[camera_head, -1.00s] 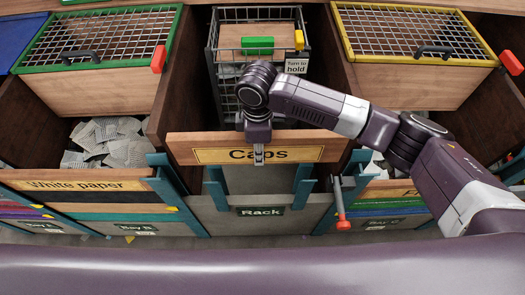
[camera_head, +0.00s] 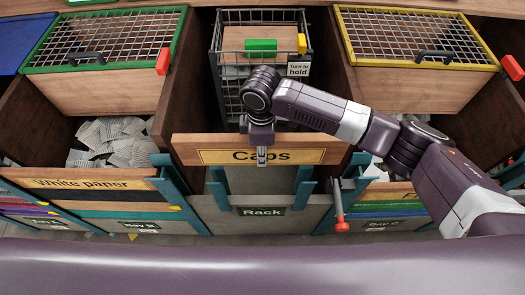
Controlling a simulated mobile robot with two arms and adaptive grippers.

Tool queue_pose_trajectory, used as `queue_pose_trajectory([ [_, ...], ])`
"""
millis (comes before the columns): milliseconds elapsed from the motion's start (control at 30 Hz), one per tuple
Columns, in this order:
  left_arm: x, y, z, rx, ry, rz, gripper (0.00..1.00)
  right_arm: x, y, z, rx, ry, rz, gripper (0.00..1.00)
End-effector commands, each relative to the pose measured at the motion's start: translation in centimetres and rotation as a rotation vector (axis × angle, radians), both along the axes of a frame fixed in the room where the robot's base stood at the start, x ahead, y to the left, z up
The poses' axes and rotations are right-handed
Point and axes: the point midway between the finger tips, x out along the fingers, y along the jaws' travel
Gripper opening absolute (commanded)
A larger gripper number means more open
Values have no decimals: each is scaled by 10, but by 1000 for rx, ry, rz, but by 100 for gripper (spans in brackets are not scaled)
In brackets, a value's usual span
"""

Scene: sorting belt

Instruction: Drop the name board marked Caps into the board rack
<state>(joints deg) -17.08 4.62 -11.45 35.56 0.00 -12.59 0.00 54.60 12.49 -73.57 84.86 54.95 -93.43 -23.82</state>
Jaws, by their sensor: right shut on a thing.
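The name board marked Caps (camera_head: 330,154) is a long wooden board with a yellow label. My right gripper (camera_head: 262,158) is shut on its top edge near the middle and holds it level. The board is in front of the middle bay, above the board rack (camera_head: 262,212), which has a green Rack label and teal uprights at both sides. The board's lower edge appears above the rack; I cannot tell whether it touches the uprights. My left gripper is not in view.
A wire cage (camera_head: 230,95) with a green block and a "Turn to hold" tag stands behind the board. Left is a bin of shredded paper (camera_head: 115,140) behind a White paper board (camera_head: 85,184). A red-tipped lever (camera_head: 340,212) hangs right of the rack.

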Motion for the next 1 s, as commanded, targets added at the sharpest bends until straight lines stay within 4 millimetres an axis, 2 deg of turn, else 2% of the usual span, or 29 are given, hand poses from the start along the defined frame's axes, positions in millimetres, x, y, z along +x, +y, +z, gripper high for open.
queue_pose_trajectory([
  [233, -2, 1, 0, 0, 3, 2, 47, 1, 1, 1, 2, -3, 1, 0],
  [333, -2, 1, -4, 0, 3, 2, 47, 0, 1, -6, 2, -2, 0, 0],
  [1000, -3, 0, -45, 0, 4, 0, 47, 0, 1, -91, 2, -2, 0, 0],
])
